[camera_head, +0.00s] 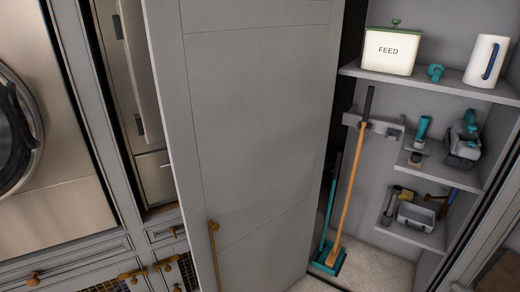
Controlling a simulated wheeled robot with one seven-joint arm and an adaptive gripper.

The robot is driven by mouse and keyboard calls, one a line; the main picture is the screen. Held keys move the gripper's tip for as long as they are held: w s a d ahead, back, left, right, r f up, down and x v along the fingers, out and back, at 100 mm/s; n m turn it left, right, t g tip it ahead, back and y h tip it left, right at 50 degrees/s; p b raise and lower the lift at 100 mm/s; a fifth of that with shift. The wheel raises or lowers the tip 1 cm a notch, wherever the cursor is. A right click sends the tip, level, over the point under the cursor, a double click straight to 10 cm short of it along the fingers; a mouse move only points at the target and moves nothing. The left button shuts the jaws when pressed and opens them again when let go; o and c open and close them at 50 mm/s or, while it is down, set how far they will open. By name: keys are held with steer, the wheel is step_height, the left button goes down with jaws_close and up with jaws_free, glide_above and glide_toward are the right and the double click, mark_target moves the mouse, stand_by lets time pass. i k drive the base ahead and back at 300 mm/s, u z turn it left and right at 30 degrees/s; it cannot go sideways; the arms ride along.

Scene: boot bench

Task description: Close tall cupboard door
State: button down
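The tall cupboard door (255,130) is a large grey panelled door. It stands open, swung out to the left of the cupboard interior. Its brass bar handle (214,255) is near the lower left edge of the door. The open cupboard (405,90) shows grey shelves on the right. My gripper is not in the picture, so its state and its distance from the door cannot be seen.
Inside are a FEED tin (391,51), a white jug (486,61), a broom (348,190), hand tools and a grey caddy (416,217). A washing machine (17,130) and lower drawers (65,262) stand left. The cupboard floor (368,265) is partly bare.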

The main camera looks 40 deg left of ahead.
mark_target(245, 89)
steer(key=z, duration=2.25)
steer(key=k, duration=2.45)
steer(key=u, duration=1.9)
steer(key=i, duration=0.2)
steer(key=z, duration=0.4)
